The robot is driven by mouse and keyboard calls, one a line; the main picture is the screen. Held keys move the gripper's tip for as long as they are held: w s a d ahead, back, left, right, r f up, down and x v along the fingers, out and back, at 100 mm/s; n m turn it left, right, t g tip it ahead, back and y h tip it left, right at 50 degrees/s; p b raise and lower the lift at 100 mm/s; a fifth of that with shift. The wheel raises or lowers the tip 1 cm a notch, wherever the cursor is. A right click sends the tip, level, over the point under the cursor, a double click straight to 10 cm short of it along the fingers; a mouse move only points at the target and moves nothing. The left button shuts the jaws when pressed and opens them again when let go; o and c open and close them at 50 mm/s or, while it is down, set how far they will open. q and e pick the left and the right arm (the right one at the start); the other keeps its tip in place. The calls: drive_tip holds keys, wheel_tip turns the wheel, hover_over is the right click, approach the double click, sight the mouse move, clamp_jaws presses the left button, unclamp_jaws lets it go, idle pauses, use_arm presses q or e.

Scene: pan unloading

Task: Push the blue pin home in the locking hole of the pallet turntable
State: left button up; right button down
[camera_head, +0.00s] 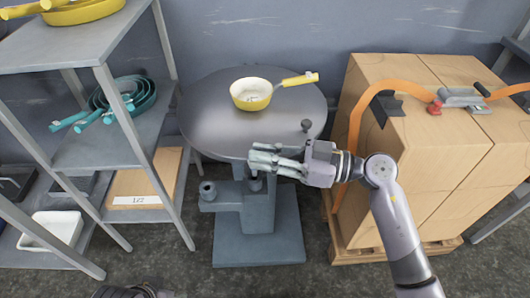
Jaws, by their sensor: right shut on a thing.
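The pallet turntable (215,125) is a round grey plate on a blue-grey pedestal with a square base. My right gripper (262,160) reaches in from the right at the plate's front edge. It is shut on the blue pin (256,184), a short dark piece showing just below the fingers, above the pedestal's front block. The fingers hide most of the pin, and the locking hole is not clearly visible. I cannot tell how deep the pin sits. A yellow pan (252,94) with a pale inside stands on the plate, handle to the right.
A dark knob (306,126) stands on the plate's right front edge. A short round socket (208,190) sticks out left of the pedestal. A grey shelf (120,152) with teal pans (140,92) stands at left. Strapped cartons (410,150) on a pallet stand close at right.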

drive_tip(key=shift+f, duration=1.8)
idle(0.9)
drive_tip(key=c, duration=1.4)
unclamp_jaws()
drive_tip(key=shift+c, duration=0.2)
drive_tip(key=shift+d, duration=0.1)
drive_tip(key=v, duration=1.1)
drive_tip(key=shift+s+d, duration=0.15)
drive_tip(key=shift+d, duration=0.2)
drive_tip(key=shift+r, duration=0.1)
